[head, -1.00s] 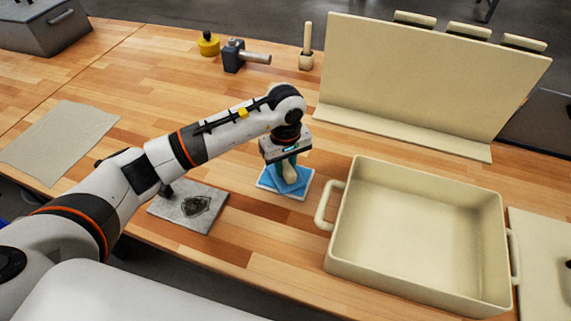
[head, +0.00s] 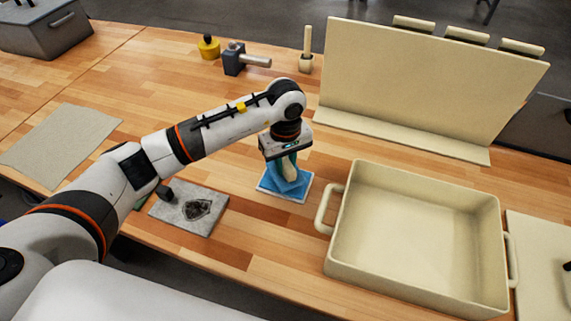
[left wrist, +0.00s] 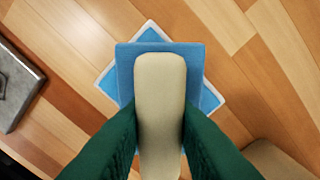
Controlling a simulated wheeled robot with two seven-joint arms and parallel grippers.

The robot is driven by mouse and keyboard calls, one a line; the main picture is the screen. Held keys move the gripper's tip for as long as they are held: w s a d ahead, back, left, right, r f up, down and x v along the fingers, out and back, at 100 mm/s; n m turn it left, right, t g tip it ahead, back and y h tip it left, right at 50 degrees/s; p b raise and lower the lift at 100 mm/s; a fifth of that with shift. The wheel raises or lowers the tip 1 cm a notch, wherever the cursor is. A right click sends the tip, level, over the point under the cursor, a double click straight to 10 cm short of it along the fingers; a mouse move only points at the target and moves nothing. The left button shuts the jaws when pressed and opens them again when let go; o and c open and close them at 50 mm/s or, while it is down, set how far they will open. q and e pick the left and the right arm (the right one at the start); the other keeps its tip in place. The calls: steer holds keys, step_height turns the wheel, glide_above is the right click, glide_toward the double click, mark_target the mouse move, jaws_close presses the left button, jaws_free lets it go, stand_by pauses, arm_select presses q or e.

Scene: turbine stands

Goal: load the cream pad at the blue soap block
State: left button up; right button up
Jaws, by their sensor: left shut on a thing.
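The cream pad (left wrist: 160,85) is a long rounded piece gripped between the green fingers of my left gripper (left wrist: 160,135). It also shows under the wrist in the head view (head: 290,168). The blue soap block (left wrist: 125,72) lies directly beneath the pad, on a white-rimmed blue tray (left wrist: 146,27). In the head view the tray (head: 263,189) lies on the wooden table, with the gripper right above it. The pad's lower end overlaps the block; I cannot tell whether they touch. My right gripper is out of view.
A cream bin (head: 345,245) with handles stands to the right. Behind it is an upright cream panel (head: 425,85). A grey plate with a dark mark (head: 180,215) lies left of the tray. A grey vise-like tool (head: 235,60) stands at the back.

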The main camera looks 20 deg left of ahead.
mark_target(285, 161)
arm_select(q)
steer(key=shift+r+p, duration=0.75)
steer(key=shift+r, duration=1.55)
